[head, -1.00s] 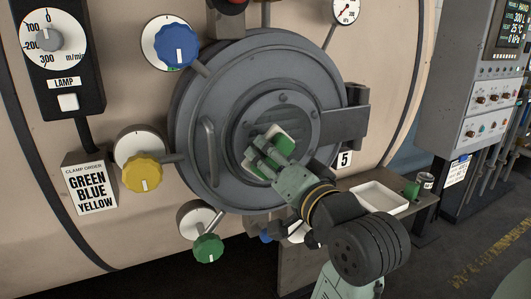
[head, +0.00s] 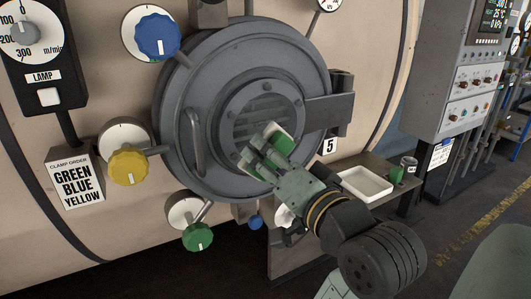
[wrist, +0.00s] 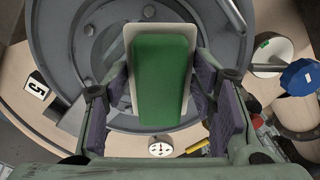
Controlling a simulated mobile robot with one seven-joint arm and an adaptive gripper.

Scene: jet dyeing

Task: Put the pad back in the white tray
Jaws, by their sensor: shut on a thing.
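The pad (wrist: 161,80) is a green block on a pale backing plate. In the wrist view it sits between the two finger pads of my gripper (wrist: 165,110). In the head view the pad (head: 281,140) shows partly behind my gripper (head: 263,155), which is shut on it in front of the round vessel door. Part of the pad is hidden by the fingers there. The white tray (head: 345,189) lies on a small side shelf, right of my gripper and lower, and looks empty.
The grey door (head: 190,90) with its handle (head: 195,143) is close behind my gripper. A green cup (head: 396,174) and a can (head: 409,165) stand right of the tray on the shelf (head: 378,168). Blue (head: 157,37), yellow (head: 128,166) and green (head: 198,236) knobs stick out around the door.

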